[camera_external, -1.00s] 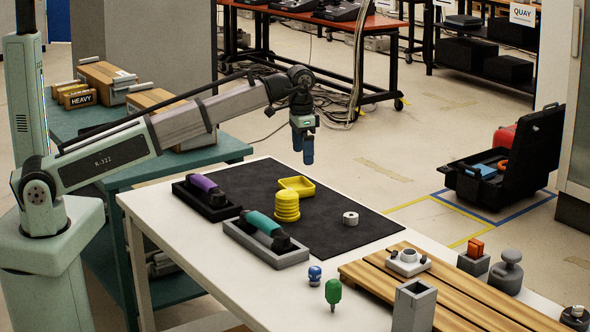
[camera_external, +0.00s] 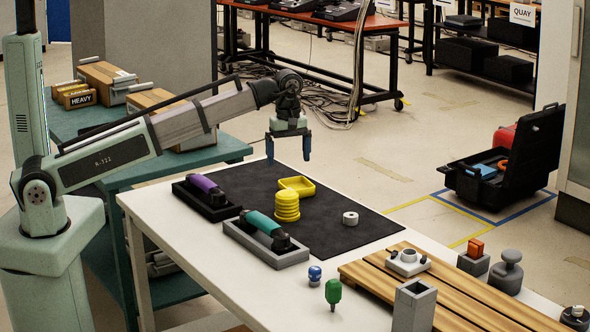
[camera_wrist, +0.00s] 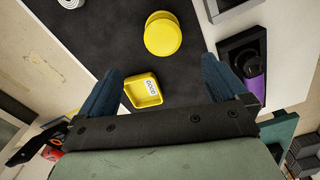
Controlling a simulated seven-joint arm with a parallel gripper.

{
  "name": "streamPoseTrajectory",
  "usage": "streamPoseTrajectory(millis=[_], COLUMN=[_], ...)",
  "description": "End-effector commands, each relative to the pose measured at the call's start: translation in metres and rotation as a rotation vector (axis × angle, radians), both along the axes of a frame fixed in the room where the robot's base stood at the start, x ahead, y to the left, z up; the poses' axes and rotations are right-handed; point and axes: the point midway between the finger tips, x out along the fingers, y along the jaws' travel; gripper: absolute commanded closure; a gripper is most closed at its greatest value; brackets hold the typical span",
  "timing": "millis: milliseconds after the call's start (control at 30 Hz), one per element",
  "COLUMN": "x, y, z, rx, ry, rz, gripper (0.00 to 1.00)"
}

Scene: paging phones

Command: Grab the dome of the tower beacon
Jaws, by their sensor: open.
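No part is labelled as the tower beacon, so I cannot be sure which one it is. A yellow, rounded, ribbed piece (camera_external: 287,207) stands upright on the black mat; it also shows from above in the wrist view (camera_wrist: 162,36) as a round yellow cap. My gripper (camera_external: 288,157) is open and empty, pointing down above the far part of the mat, apart from the yellow piece. In the wrist view, its blue fingers (camera_wrist: 161,66) are spread wide, with the yellow piece ahead of them. A green rounded piece on a thin stem (camera_external: 333,291) stands on the white table.
A yellow tray (camera_external: 303,186) lies beside the ribbed piece. Purple (camera_external: 205,185) and teal (camera_external: 263,223) handsets rest in cradles to its left. A white ring (camera_external: 350,218) lies on the mat (camera_external: 335,236). A slatted wooden board (camera_external: 461,300) carries grey parts at right.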

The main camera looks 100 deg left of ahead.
Motion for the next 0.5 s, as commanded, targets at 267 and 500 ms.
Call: streamPoseTrajectory(millis=[267, 500], x=[-0.001, -0.001], y=[-0.001, -0.001], z=[-0.016, -0.055], rx=[-0.001, -0.001], ry=[0.002, 0.002], rz=[0.066, 0.064], gripper=[0.01, 0.01])
